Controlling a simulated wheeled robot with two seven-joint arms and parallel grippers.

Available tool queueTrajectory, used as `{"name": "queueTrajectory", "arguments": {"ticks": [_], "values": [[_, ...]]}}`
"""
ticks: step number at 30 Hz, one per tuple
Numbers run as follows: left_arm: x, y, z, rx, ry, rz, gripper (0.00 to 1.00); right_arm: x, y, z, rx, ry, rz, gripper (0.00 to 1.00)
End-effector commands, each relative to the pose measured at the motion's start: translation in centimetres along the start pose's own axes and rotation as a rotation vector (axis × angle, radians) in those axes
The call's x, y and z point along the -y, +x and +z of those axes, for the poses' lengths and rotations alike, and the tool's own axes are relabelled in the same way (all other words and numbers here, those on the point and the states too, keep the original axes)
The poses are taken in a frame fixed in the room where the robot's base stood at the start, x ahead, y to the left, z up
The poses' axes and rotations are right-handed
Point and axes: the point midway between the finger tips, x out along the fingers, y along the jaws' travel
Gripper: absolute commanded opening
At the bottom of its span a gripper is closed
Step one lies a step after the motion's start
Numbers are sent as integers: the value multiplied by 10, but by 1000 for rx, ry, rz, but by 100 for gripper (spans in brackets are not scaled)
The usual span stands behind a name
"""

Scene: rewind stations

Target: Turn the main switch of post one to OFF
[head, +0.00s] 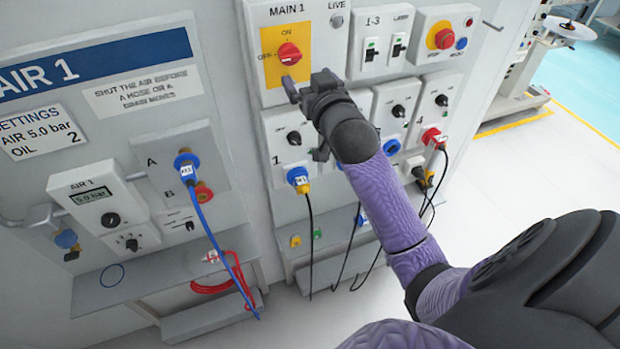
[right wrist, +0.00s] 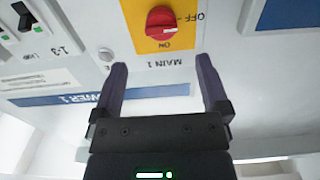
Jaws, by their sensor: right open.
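The main switch (head: 289,53) is a red knob on a yellow plate (head: 269,72) under the label MAIN 1, with ON above it and OFF to its left. It shows upside down in the right wrist view (right wrist: 160,20), at the top. My right gripper (head: 306,88) is in front of the panel, just below and right of the knob in the head view. In the right wrist view its fingers (right wrist: 160,72) are spread, empty and apart from the knob. My left gripper is out of view.
Switches labelled 1-3 (head: 370,48) and a red stop button (head: 444,38) sit right of the main switch. Several small black knobs with cable sockets are below. The AIR 1 panel (head: 105,205) is at left, with a blue hose (head: 205,222) hanging.

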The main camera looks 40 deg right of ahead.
Motion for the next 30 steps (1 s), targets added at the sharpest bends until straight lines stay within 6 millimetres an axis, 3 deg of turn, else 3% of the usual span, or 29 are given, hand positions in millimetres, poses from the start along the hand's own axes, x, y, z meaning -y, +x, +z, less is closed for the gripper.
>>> {"name": "queueTrajectory", "arguments": {"ticks": [2,14,30], "values": [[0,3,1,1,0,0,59,0,-19,5,7,-2,-1,96],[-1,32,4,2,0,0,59,8,-16,122,206,-39,-19,96],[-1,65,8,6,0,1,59,17,-44,267,458,-91,-55,96]]}}
